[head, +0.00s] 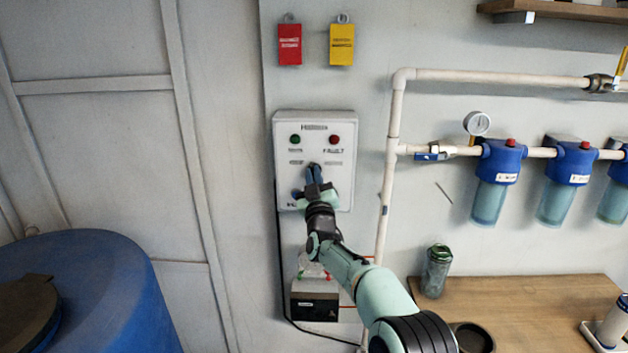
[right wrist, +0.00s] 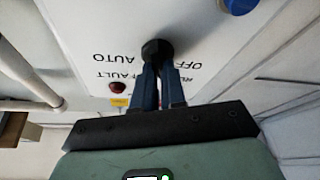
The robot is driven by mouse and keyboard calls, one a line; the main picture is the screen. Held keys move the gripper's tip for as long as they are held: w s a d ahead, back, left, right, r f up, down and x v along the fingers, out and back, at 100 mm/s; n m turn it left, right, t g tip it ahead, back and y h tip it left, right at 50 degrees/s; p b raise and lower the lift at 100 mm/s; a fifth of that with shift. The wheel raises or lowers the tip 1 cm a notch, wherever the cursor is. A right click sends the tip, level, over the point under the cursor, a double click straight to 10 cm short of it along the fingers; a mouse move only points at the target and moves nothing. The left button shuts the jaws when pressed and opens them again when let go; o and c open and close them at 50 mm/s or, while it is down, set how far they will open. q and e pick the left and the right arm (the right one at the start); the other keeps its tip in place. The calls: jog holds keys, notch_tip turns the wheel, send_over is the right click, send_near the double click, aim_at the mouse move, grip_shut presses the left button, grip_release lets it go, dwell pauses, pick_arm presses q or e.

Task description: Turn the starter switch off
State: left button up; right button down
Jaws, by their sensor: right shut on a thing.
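The starter box (head: 345,130) is a white panel on the wall, with a green light (head: 295,139) and a red light (head: 334,139) near its top. Its black rotary knob, the starter switch (right wrist: 157,50), sits between labels reading AUTO and OFF in the right wrist view, where the panel appears upside down. My right gripper (right wrist: 160,66) is shut on the knob with its blue fingers. In the head view my right gripper (head: 315,172) covers most of the knob. I cannot tell which way the knob points. My left gripper is not in view.
Red (head: 290,45) and yellow (head: 341,45) tags hang above the box. A white pipe (head: 393,130) runs close to its right, leading to blue filter housings (head: 497,170). A black box (head: 315,302) sits below, a blue barrel (head: 110,275) at lower left, a wooden table (head: 540,292) at lower right.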

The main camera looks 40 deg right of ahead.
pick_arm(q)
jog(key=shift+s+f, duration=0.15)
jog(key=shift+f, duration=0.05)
pick_arm(e)
jog(key=shift+n+y, duration=0.4)
jog(key=shift+n, duration=0.8)
jog(key=c, duration=1.2)
grip_release()
pick_arm(q)
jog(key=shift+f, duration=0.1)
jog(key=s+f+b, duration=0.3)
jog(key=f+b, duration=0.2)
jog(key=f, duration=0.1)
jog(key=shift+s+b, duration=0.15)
jog(key=shift+b, duration=0.15)
pick_arm(e)
jog(key=v, duration=1.3)
jog(key=shift+s, duration=0.25)
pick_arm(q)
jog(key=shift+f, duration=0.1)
pick_arm(e)
jog(key=shift+f, duration=0.1)
